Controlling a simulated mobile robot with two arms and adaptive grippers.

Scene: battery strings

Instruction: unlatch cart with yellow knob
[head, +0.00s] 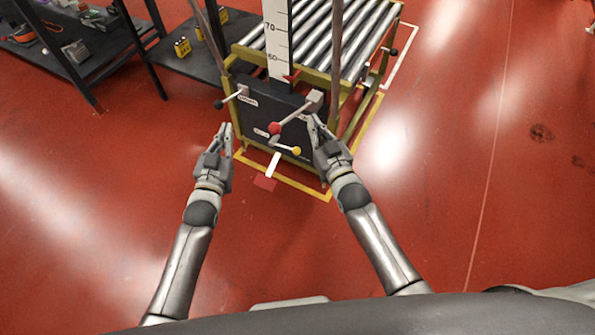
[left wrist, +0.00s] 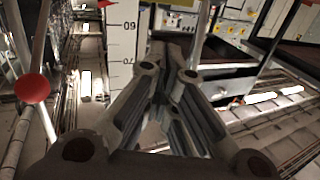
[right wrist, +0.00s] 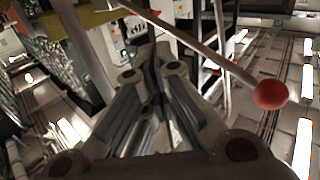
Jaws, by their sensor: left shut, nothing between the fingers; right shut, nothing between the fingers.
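The cart has a dark front panel (head: 254,118) in a yellow frame, below a roller bed. A small yellow knob (head: 296,150) ends a short lever low on the panel. A larger red knob (head: 274,128) ends a lever just above it, also seen in the left wrist view (left wrist: 31,89) and right wrist view (right wrist: 270,94). My left gripper (head: 226,128) is shut and empty, left of the panel, apart from the yellow knob. My right gripper (head: 312,120) is shut and empty, close to the panel's right side, right of the yellow knob. Neither visibly holds a knob.
A black-knobbed lever (head: 219,104) sits at the panel's upper left. A red pedal (head: 265,183) sticks out low in front. A scale post (head: 277,40) rises behind the panel. Dark shelves (head: 190,58) with batteries stand at the back left. The red floor is clear on both sides.

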